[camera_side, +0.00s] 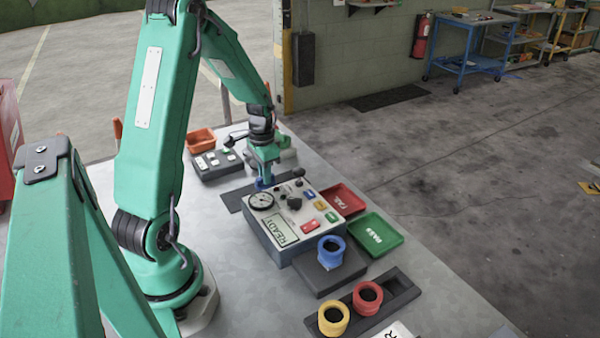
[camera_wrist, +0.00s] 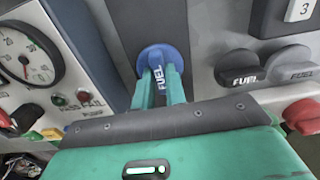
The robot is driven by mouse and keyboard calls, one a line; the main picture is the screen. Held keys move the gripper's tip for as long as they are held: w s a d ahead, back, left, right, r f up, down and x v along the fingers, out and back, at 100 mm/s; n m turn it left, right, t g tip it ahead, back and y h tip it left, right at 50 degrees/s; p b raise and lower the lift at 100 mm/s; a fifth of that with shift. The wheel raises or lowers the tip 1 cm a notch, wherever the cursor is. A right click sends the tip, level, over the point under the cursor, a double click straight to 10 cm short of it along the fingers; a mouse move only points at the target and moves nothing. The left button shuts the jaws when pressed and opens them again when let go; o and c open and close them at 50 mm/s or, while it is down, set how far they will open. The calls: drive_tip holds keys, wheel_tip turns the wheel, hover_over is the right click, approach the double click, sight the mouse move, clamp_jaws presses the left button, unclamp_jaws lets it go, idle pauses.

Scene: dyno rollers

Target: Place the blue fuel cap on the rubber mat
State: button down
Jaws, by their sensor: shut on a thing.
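The blue fuel cap (camera_wrist: 152,56), marked FUEL, is between the green fingers of my gripper (camera_wrist: 162,88) in the wrist view. My gripper is shut on its raised grip. In the side view the cap (camera_side: 261,184) is a small blue patch beneath my gripper (camera_side: 264,174), mostly hidden. The dark rubber mat (camera_side: 232,200) is a flat strip on the table behind the control box. The mat (camera_wrist: 150,18) also shows beyond the cap in the wrist view. The cap is over or on the mat; I cannot tell whether it touches.
The control box (camera_side: 283,253) with its gauge stands close beside my gripper. Red (camera_side: 347,192) and green (camera_side: 385,226) trays lie beyond the box.

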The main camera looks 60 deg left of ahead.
drive_tip(key=shift+f, duration=0.1)
drive_tip(key=c, duration=1.4)
unclamp_jaws()
drive_tip(key=shift+c, duration=0.2)
wheel_tip(320, 180, up, 12)
